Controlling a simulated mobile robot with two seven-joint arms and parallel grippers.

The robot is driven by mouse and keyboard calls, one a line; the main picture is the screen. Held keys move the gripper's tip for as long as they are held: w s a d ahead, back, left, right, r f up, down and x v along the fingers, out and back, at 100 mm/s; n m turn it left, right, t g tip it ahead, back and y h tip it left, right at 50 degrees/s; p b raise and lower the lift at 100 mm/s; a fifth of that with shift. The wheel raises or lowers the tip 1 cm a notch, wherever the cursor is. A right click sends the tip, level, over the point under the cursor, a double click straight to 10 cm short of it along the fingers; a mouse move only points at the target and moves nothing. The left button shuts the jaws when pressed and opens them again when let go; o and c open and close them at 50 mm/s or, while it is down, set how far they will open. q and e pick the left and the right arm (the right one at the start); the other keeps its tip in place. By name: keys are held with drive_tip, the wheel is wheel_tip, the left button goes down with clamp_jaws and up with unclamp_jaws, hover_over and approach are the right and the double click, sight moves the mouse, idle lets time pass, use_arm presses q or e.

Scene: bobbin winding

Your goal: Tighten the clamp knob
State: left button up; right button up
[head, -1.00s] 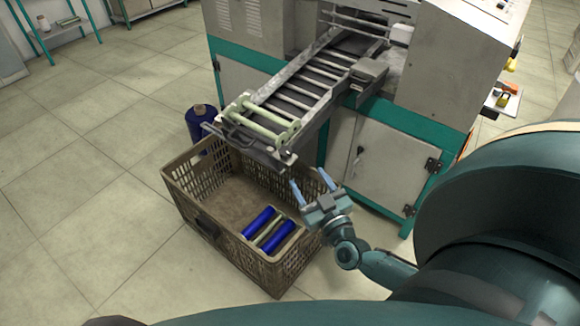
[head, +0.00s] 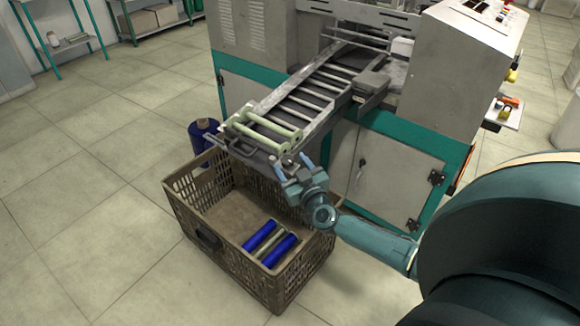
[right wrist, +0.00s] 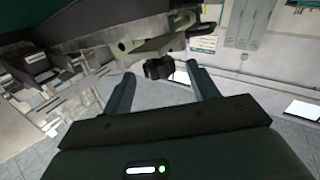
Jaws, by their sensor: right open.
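The dark clamp knob (right wrist: 158,68) shows in the right wrist view, under a pale green clamp (right wrist: 150,46). In the head view the pale green clamp frame (head: 262,133) sits at the lower end of the roller chute. My right gripper (head: 291,162) is open at the right corner of that end. In the right wrist view its two fingers (right wrist: 160,88) stand apart, with the knob between and just beyond their tips. I see no contact with the knob. In the head view the knob is too small to tell from the gripper. My left gripper is not in view.
A brown crate (head: 200,229) stands on the floor below the chute (head: 310,88), with blue bobbins (head: 279,250) inside. A large blue spool (head: 203,136) stands behind it. The machine cabinet (head: 389,163) is to the right. The floor at left is clear.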

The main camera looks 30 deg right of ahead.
drive_tip(key=shift+w+d, duration=0.1)
drive_tip(key=shift+w, duration=0.6)
drive_tip(key=shift+c, duration=0.5)
drive_tip(key=c, duration=0.9)
